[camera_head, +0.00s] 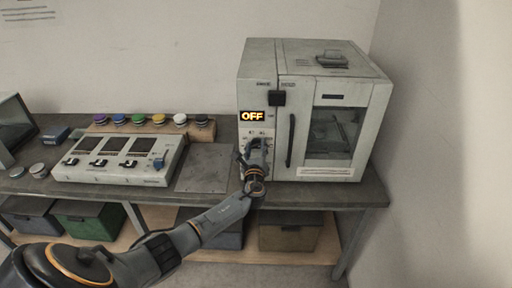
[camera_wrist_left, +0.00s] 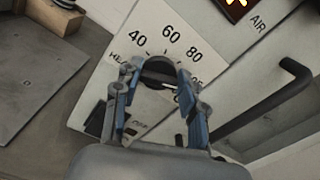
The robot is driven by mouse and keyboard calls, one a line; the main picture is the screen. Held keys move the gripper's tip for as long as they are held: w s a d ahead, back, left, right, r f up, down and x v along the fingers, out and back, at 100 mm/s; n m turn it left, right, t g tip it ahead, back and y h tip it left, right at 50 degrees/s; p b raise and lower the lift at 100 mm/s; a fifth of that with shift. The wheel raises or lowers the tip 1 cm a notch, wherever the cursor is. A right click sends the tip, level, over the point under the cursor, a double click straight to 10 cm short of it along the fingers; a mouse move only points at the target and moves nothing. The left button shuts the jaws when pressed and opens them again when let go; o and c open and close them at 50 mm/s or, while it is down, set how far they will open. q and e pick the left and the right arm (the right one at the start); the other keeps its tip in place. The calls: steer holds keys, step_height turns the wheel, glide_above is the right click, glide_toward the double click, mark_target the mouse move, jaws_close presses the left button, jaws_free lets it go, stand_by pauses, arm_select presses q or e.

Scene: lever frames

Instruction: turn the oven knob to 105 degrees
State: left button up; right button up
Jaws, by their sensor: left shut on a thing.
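The oven (camera_head: 262,75) is a pale box on the right part of the bench. Its display (camera_head: 252,116) reads OFF. In the left wrist view the dark round oven knob (camera_wrist_left: 160,72) sits on a pale dial plate (camera_wrist_left: 147,30) with marks 40, 60 and 80; further marks are partly hidden by a finger. My left gripper (camera_wrist_left: 155,75) is shut on the knob, with a finger on each side of it. In the head view my left gripper (camera_head: 256,150) is at the oven's front panel and covers the knob. My right gripper is not in view.
The oven door's dark handle (camera_head: 291,140) stands just right of my gripper and also shows in the left wrist view (camera_wrist_left: 262,105). A control box (camera_head: 120,160) and a flat plate (camera_head: 206,168) lie to the left.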

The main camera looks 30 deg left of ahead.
arm_select(q)
steer(key=shift+f, duration=0.1)
steer(key=o, duration=1.1)
steer(key=shift+o, duration=0.2)
steer(key=v, duration=1.2)
